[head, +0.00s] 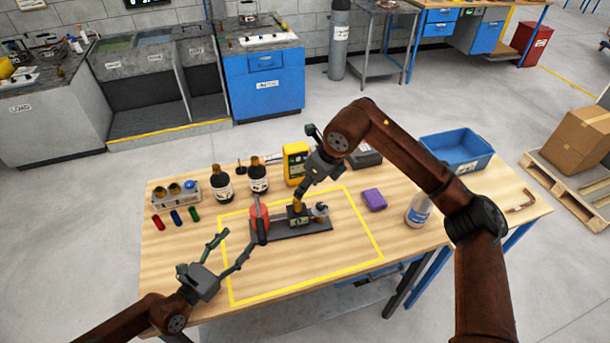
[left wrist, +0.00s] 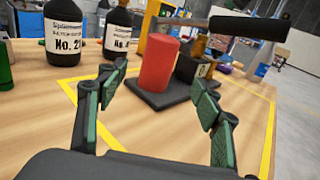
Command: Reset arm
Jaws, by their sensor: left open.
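My left gripper (head: 235,246) is open and empty above the front left of the taped area. Its two green-padded fingers stand apart in the left wrist view (left wrist: 155,115). A dark base plate (head: 316,226) on the table carries a red cylinder (head: 256,222) at its left and a small dark block (head: 297,217) near its middle. The red cylinder also shows upright ahead of my left fingers (left wrist: 158,66), apart from them.
Dark bottles (head: 222,185), a yellow device (head: 295,163) and a rack (head: 175,192) stand along the back. A purple block (head: 374,199), a clear bottle (head: 418,211), a blue bin (head: 456,150) and a bent copper tube (head: 523,200) are at right. The taped area's front is clear.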

